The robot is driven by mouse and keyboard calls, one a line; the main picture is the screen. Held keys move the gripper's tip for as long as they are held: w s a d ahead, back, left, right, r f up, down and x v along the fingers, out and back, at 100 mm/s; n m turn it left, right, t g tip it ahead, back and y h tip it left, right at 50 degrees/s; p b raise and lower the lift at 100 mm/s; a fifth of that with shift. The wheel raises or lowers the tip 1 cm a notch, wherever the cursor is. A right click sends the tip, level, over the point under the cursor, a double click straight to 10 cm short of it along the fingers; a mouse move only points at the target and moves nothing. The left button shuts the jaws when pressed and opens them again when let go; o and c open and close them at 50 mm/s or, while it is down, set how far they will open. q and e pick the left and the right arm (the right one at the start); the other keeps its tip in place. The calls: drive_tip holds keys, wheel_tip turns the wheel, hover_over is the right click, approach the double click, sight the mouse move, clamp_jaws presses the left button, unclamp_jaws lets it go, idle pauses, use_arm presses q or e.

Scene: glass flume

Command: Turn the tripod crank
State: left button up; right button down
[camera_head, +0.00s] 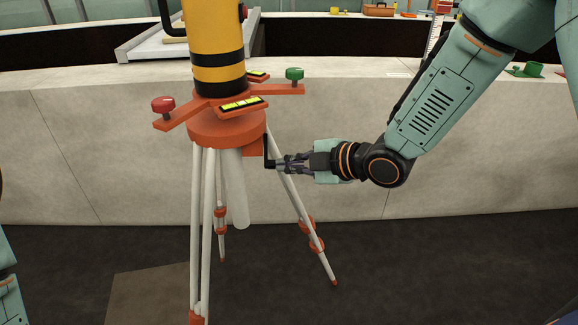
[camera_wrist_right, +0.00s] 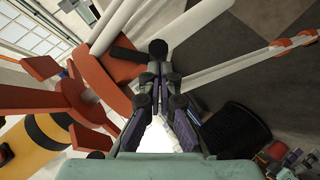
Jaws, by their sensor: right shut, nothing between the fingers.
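The orange-and-white tripod (camera_head: 226,128) stands on the dark floor, carrying a yellow instrument with black bands (camera_head: 215,40). A thin black crank (camera_head: 266,152) hangs down at the right side of its orange head, with its lower end towards my right gripper. My right gripper (camera_head: 282,163) reaches in from the right at that lower end, its fingers shut with nothing held. In the right wrist view the shut fingertips (camera_wrist_right: 158,70) are right by a dark round end of the crank (camera_wrist_right: 158,47); I cannot tell whether they touch. My left gripper is not in view.
A red knob (camera_head: 163,105) and a green knob (camera_head: 294,75) stick up from the orange arms. Yellow levels (camera_head: 243,104) sit on the head. A pale wall (camera_head: 420,190) runs behind. One tripod leg (camera_head: 308,225) slants below my right gripper.

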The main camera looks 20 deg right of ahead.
drive_tip(key=shift+w+d+f+n+t+y+b, duration=0.5)
drive_tip(key=shift+w+f+n+t+b, duration=0.7)
drive_tip(key=shift+b, duration=3.35)
drive_tip(key=shift+w+d+f+n+t+y+b, duration=0.25)
drive_tip(key=shift+w+f+n+t+y+b, duration=0.7)
drive_tip(key=shift+b, duration=3.55)
drive_tip(key=shift+w+d+f+n+t+y+b, duration=0.35)
drive_tip(key=shift+w+f+n+t+b, duration=1.15)
drive_tip(key=shift+b, duration=3.05)
drive_tip(key=shift+w+d+r+n, duration=0.1)
drive_tip(key=shift+w+r+n, duration=0.15)
drive_tip(key=shift+w+r, duration=0.15)
drive_tip(key=shift+f, duration=0.25)
